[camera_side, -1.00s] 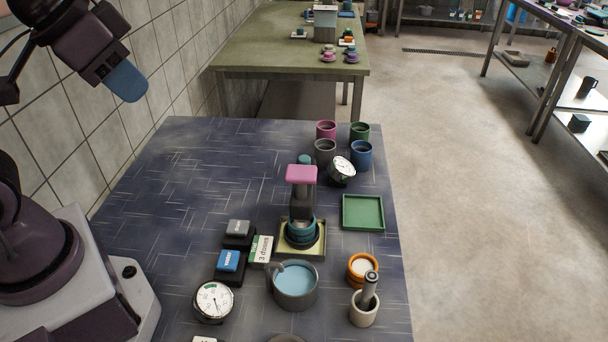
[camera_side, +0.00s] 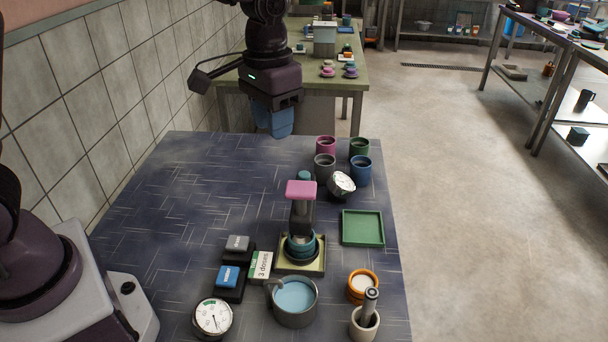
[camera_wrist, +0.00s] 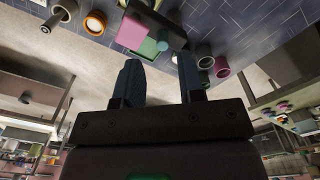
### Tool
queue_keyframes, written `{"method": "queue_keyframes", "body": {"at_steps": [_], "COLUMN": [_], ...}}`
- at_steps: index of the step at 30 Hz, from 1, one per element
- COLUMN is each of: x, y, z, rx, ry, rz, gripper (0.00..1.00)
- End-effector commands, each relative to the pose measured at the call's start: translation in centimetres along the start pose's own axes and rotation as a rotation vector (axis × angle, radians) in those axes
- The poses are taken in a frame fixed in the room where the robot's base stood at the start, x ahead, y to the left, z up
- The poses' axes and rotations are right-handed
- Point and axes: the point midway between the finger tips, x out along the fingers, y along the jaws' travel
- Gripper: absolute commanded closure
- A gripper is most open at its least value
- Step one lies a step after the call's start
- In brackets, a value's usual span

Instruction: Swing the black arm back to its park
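A dispenser-like device stands right of the table's middle. It has a pink top (camera_side: 300,189) and a black arm-like part (camera_side: 302,216) under it. The black part stands over a teal bowl (camera_side: 301,246) on a yellow tray (camera_side: 317,267). The pink top also shows in the wrist view (camera_wrist: 133,33); much of the black part is hidden there. My gripper (camera_side: 274,131) points down above the back of the table, behind and left of the device and apart from it. In the wrist view its two blue fingers (camera_wrist: 160,78) are spread, with nothing held between them.
The table's left back is clear.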

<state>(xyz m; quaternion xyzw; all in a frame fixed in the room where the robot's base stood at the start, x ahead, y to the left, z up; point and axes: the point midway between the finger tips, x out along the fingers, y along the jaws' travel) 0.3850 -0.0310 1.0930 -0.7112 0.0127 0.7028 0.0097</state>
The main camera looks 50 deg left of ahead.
Motion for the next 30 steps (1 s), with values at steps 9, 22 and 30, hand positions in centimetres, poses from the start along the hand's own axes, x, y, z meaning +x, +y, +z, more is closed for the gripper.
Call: {"method": "queue_keyframes", "body": {"at_steps": [9, 22, 30], "x": [0.9, 7.4, 12.1], "y": [0.6, 0.6, 0.6], "z": [-5.9, -5.6, -5.6], "rx": [-0.024, -0.030, -0.031], "ry": [-0.004, -0.018, -0.015], "rz": [-0.004, -0.005, -0.004], "gripper": [0.64, 0.64, 0.64]}}
